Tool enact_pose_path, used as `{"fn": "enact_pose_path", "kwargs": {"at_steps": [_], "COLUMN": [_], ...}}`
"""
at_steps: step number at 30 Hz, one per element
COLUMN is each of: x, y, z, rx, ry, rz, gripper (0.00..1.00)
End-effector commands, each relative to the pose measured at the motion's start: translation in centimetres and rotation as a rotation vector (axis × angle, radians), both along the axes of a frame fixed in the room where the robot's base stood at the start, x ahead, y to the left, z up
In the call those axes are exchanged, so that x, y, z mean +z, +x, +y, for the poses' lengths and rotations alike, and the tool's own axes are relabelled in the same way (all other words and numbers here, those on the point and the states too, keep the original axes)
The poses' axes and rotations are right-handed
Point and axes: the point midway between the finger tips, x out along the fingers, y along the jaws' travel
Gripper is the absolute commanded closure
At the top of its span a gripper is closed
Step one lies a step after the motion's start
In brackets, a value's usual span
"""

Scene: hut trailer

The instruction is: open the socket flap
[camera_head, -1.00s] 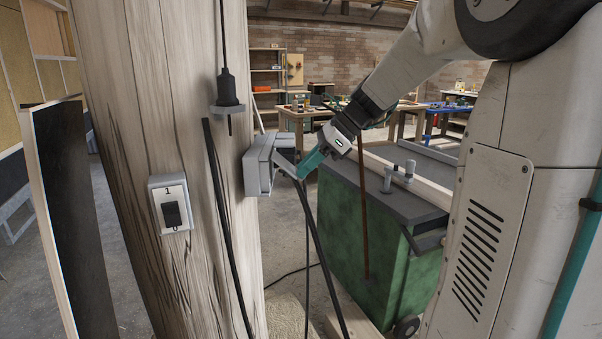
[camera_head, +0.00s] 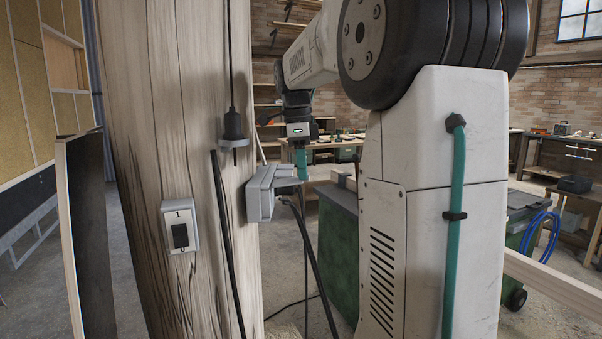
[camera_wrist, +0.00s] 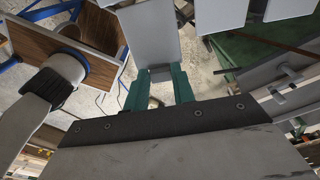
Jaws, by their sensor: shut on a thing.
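The grey socket box (camera_head: 261,196) is fixed to the right side of a wooden post. Its grey flap (camera_head: 286,182) stands out from the box to the right, roughly level. My gripper (camera_head: 301,172) has its teal fingers at the flap's outer edge, pointing down. In the wrist view the flap (camera_wrist: 150,35) is a plain grey plate with its near edge between the two teal fingertips (camera_wrist: 158,78). My gripper is shut on it. The socket face behind the flap is hidden in both views.
A black plug (camera_head: 233,125) hangs on a cord on the wooden post (camera_head: 150,100), above a switch numbered 1 (camera_head: 180,226). Dark cables hang below the socket box. A green cabinet (camera_head: 337,250) stands behind my arm. Workbenches line the back.

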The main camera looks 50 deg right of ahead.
Motion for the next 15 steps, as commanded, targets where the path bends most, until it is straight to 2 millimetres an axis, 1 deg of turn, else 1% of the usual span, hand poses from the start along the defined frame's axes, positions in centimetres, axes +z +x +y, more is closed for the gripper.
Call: {"fn": "enact_pose_path", "kwargs": {"at_steps": [1,4,15], "x": [0.5,1.1,1.9], "y": [0.2,0.5,1.3], "z": [0.2,0.6,1.5], "rx": [0.001,0.003,0.006], "ry": [-0.002,-0.001,0.006], "rz": [-0.006,-0.008,-0.009], "gripper": [1.0,1.0,1.0]}}
